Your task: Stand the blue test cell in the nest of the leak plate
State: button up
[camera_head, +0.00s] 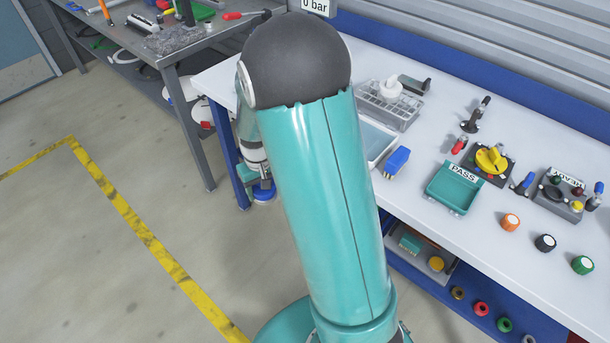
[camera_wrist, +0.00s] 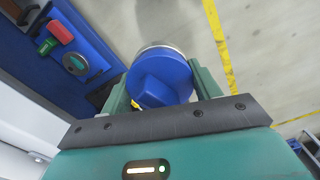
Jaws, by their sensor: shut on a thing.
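The blue test cell (camera_wrist: 160,82) shows in the wrist view as a round blue body with a raised blue block on its end and a pale metal rim beyond. My gripper (camera_wrist: 155,88) is shut on it, with a green finger on each side. In the head view, the blue end of the cell (camera_head: 264,194) shows below my gripper (camera_head: 262,180), off the bench's left end and over the floor. My arm hides part of the gripper. I cannot make out the leak plate or its nest; a "0 bar" display (camera_head: 317,6) shows behind my arm.
The white bench (camera_head: 480,225) carries a teal PASS tray (camera_head: 455,188), a blue block (camera_head: 397,160), a grey rack (camera_head: 388,104), a yellow-knobbed unit (camera_head: 490,158) and several coloured caps. A grey workbench (camera_head: 170,50) stands at the back left. The floor (camera_head: 90,270) at left is clear.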

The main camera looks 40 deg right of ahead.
jog(key=w+a+f+n, duration=0.1)
jog(key=w+a+f, duration=0.5)
jog(key=w+a, duration=0.2)
jog(key=shift+a, duration=0.5)
jog(key=shift+w, duration=0.25)
